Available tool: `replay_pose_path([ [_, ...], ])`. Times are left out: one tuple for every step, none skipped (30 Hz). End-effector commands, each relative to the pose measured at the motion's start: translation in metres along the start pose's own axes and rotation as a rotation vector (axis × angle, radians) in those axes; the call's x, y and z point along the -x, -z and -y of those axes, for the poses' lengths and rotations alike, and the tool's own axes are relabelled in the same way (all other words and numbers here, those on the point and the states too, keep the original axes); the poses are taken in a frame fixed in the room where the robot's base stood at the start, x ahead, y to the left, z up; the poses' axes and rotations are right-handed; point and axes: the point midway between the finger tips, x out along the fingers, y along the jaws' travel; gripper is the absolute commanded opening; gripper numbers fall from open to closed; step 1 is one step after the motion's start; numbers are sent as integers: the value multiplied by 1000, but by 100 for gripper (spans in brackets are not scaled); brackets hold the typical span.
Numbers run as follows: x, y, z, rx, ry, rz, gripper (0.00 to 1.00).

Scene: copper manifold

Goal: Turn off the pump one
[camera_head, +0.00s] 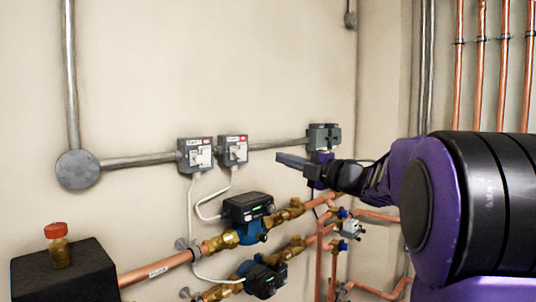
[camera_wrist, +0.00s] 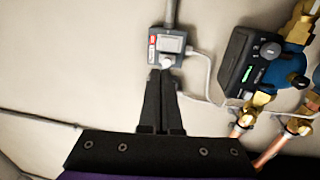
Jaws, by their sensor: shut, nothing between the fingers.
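Two grey switch boxes with red-and-white labels are on the wall in the head view, the left box (camera_head: 195,155) and the right box (camera_head: 233,150). The lettering is too small to read surely. Two blue-and-black pumps sit below, the upper pump (camera_head: 248,212) and the lower pump (camera_head: 263,276). My gripper (camera_head: 280,159) is shut and empty, pointing left, to the right of both boxes in the picture. In the wrist view, its shut fingertips (camera_wrist: 160,72) overlap the lower edge of one switch box (camera_wrist: 167,46) and its light knob; contact and which box I cannot tell.
A grey conduit (camera_head: 140,161) joins the boxes along the wall, with another dark box (camera_head: 323,137) behind my gripper. Copper pipes with brass fittings (camera_head: 216,243) run below.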

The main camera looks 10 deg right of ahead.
Motion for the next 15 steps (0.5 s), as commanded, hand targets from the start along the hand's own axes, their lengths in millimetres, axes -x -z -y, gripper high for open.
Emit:
replay_pose_path([
  [-8,0,-1,-1,0,-2,0],
  [-13,0,-1,0,0,-2,0],
  [-20,0,-1,-1,0,-2,0],
  [-27,0,-1,0,0,-2,0],
  [-33,1,-1,-1,-1,-4,0],
  [-42,1,-2,-1,-1,-3,0],
  [-49,0,-1,-1,-1,-2,0],
  [-55,0,-2,-1,-1,-2,0],
  [-64,1,-2,-1,-1,-3,0],
  [-71,1,-1,-1,-1,-3,0],
  [-77,0,-2,-1,-1,-2,0],
  [-85,0,-2,-1,-1,-2,0],
  [-91,0,-1,-1,0,-2,0],
  [-96,1,-2,-1,-1,-2,0],
  [-103,0,-1,-1,0,-1,0],
])
